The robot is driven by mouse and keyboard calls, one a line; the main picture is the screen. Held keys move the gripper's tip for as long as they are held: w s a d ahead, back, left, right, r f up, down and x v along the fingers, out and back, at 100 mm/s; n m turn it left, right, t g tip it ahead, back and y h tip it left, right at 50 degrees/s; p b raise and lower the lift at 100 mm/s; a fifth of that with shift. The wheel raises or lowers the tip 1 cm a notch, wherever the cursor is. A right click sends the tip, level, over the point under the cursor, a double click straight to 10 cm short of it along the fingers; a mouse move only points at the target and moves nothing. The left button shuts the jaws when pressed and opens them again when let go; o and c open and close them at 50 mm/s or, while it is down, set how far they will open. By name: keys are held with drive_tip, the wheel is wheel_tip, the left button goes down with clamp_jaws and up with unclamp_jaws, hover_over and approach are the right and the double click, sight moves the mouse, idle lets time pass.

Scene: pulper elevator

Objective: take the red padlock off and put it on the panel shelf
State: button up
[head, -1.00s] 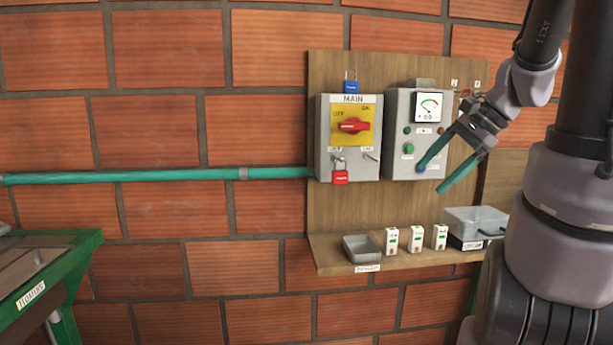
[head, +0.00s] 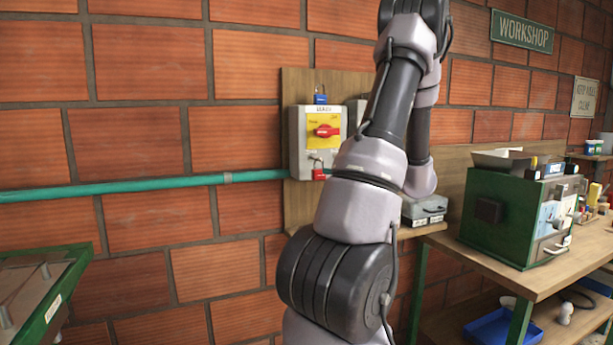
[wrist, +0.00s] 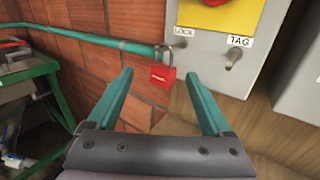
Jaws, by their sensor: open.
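The red padlock (head: 319,174) hangs at the bottom of the grey MAIN switch box (head: 297,150). In the wrist view the padlock (wrist: 162,76) hangs by its shackle beside the LOCK label, with its body down. My gripper (wrist: 162,92) shows in the wrist view with its two teal fingers spread apart and nothing between them held. In the head view my arm hides the gripper and most of the panel shelf (head: 408,232).
A teal pipe (head: 150,189) runs along the brick wall into the box. A second grey box (wrist: 300,90) stands close right. A green workbench (head: 470,280) is at right, a green-framed table (head: 60,290) at left.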

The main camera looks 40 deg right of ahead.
drive_tip(key=x, duration=0.8)
drive_tip(key=shift+w+d+f, duration=0.1)
drive_tip(key=shift+d, duration=0.15)
clamp_jaws()
drive_tip(key=shift+r, duration=0.25)
drive_tip(key=s+a, duration=0.4)
drive_tip(key=s, duration=1.3)
drive_tip(key=shift+s, duration=0.2)
